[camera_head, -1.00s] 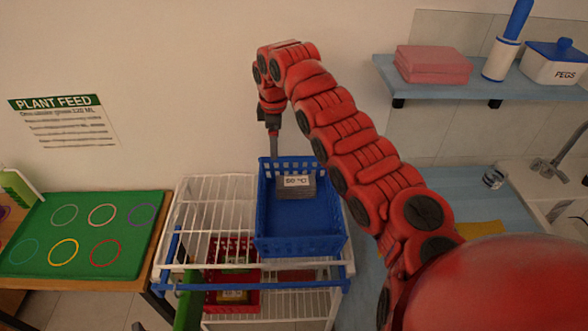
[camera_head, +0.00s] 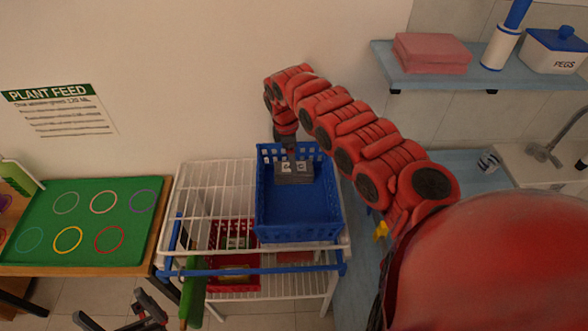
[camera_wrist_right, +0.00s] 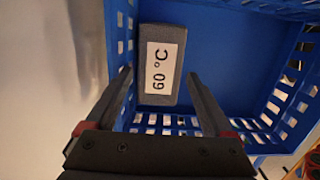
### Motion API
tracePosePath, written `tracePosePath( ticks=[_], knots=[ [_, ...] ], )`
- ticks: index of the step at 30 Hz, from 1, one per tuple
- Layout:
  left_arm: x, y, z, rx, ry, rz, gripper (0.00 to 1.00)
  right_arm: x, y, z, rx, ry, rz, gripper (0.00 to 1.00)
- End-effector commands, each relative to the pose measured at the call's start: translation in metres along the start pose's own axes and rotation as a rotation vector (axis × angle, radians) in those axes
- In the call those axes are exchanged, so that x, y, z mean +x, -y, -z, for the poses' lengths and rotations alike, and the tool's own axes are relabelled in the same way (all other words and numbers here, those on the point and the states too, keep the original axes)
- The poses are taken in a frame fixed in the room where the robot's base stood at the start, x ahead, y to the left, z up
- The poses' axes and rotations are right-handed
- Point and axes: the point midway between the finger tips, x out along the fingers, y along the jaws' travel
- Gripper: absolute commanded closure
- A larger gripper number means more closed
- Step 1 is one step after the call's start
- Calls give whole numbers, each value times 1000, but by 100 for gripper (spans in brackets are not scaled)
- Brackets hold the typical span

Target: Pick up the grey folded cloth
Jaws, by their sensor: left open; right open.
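The grey folded cloth (camera_head: 294,174), labelled "60 °C", lies at the back of a blue basket (camera_head: 298,233). In the right wrist view the cloth (camera_wrist_right: 161,34) lies against a perforated wall of the blue basket (camera_wrist_right: 228,55). My right gripper (camera_wrist_right: 159,77) is open, its fingers pointing down toward the cloth, one on each side of its near end in that view. No contact is visible. In the head view the right gripper is largely hidden at the basket's back edge. My left gripper (camera_head: 109,305) is open and empty low in the picture, left of the rack.
The basket sits on a white wire rack (camera_head: 215,195) with a blue front bar. A red basket (camera_head: 232,258) is on a lower level. A green tray (camera_head: 85,225) with coloured rings is left. A blue shelf (camera_head: 440,82) holds pink folded cloths (camera_head: 432,55).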

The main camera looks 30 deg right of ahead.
Motion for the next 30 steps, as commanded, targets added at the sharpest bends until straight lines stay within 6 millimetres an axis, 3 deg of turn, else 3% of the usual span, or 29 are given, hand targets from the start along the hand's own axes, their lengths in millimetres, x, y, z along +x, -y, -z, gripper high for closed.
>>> tracePosePath(
  ticks=[5,10,18,30],
  knots=[
    [20,1,3,0,0,0,0,20,2,4,-2,-2,3,12],
    [24,1,4,0,0,0,0,43,2,3,-2,1,3,12],
    [24,1,4,0,0,0,0,48,2,2,-1,2,1,12],
    [24,1,4,0,0,0,0,48,1,2,0,1,0,80]
  ],
)
